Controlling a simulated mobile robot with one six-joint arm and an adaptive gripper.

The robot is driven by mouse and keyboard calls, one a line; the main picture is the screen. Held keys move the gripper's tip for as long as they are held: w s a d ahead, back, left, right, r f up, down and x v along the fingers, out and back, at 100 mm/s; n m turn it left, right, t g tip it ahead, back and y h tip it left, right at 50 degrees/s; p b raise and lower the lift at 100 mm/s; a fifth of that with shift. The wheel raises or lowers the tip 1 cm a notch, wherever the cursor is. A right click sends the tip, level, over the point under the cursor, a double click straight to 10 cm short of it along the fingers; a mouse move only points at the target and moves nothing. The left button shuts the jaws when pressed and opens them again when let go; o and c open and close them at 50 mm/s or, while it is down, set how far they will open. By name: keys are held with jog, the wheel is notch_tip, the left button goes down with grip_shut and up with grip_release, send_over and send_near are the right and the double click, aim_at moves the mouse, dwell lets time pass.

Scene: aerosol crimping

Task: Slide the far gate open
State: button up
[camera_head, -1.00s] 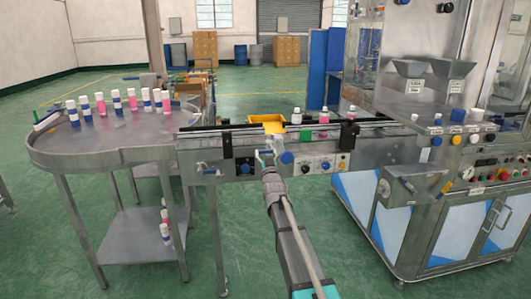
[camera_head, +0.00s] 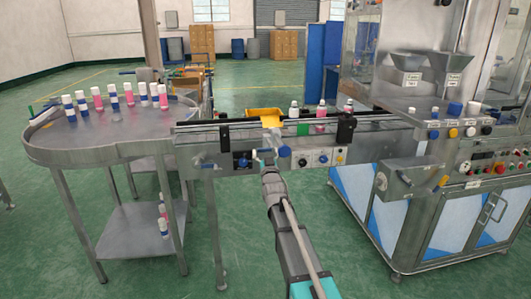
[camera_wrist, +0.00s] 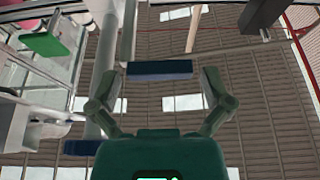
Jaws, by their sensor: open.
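The conveyor (camera_head: 217,140) runs between the round table and the machine. A yellow piece (camera_head: 270,122) and a green block (camera_head: 303,129) sit at its rail; I cannot tell which part is the far gate. My gripper (camera_head: 264,156) is at the conveyor's front side, next to a round blue part (camera_head: 284,151). In the wrist view my gripper (camera_wrist: 160,74) is open, its fingers spread on either side of a dark blue bar (camera_wrist: 162,69). I cannot tell whether they touch it. A green block (camera_wrist: 48,40) shows there at upper left.
Several bottles stand on the conveyor, such as a pink one (camera_head: 321,109), and more on the round table (camera_head: 60,148). The machine (camera_head: 400,215) with hoppers stands at right. A control panel (camera_head: 318,158) is on the conveyor's front. Green floor is open in front.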

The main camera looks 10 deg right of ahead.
jog(key=shift+w, duration=0.15)
jog(key=shift+w, duration=3)
jog(key=b+v, duration=0.6)
jog(key=v, duration=0.8)
jog(key=s+f+g+p, duration=0.1)
jog(key=s+f+g, duration=0.4)
jog(key=f, duration=0.4)
jog(key=s+f+g+p, duration=0.1)
jog(key=s+f+g, duration=0.5)
jog(key=f, duration=0.3)
jog(key=shift+s+f+g, duration=0.25)
jog(key=shift+s+g, duration=0.05)
jog(key=shift+g, duration=0.6)
